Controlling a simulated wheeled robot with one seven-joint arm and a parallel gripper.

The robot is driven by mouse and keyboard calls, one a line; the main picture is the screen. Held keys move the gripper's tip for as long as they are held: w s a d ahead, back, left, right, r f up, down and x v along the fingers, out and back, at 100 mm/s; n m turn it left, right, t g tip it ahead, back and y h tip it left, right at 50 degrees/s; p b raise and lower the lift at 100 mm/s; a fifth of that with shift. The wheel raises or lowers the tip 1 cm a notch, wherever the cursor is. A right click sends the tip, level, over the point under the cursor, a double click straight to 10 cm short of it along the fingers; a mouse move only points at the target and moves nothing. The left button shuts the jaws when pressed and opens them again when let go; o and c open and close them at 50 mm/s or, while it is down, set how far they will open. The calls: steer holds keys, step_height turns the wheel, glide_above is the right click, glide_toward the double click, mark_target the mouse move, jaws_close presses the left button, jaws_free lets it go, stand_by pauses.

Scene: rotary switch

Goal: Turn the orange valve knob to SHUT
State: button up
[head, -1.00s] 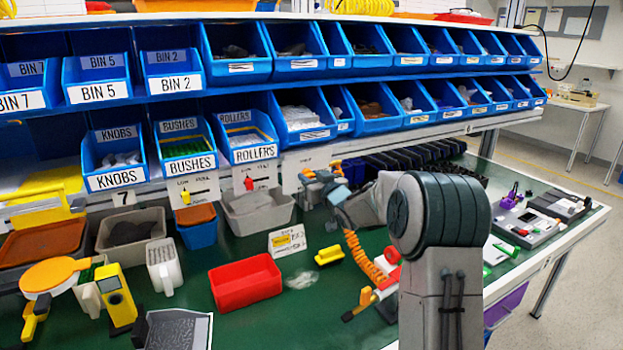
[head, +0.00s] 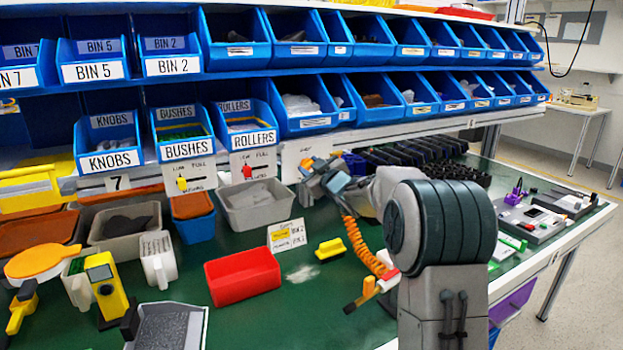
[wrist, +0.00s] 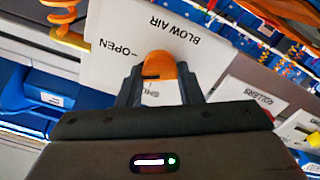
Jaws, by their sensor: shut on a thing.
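The orange valve knob (wrist: 158,64) sits on a white plate (wrist: 125,40) marked BLOW AIR and OPEN, upside down in the wrist view. A label starting with SH shows partly below the knob, between my fingers; the rest is hidden. My gripper (wrist: 158,82) is shut on the knob, a finger on each side. In the head view my gripper (head: 312,172) is at the plate (head: 292,153) under the bin shelf, right of the ROLLERS bin. The knob is mostly hidden there, so its pointing direction is hard to tell.
Two similar plates with a yellow knob (head: 182,184) and a red knob (head: 247,171) are to the left. Below stand a grey bin (head: 262,222), a red tray (head: 243,276) and a yellow block (head: 331,249). An orange coiled hose (head: 362,245) hangs beside my arm.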

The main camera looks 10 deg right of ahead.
steer(key=n+b, duration=0.1)
steer(key=n, duration=0.1)
steer(key=n+b, duration=0.4)
steer(key=shift+a+f+n, duration=0.1)
steer(key=shift+f+n, duration=0.2)
steer(key=n+b, duration=0.3)
steer(key=n, duration=0.2)
steer(key=shift+r+n+b, duration=0.1)
steer(key=shift+n+b, duration=0.3)
steer(key=o, duration=1)
steer(key=shift+s, duration=0.1)
steer(key=v, duration=1.3)
steer(key=shift+s, duration=0.35)
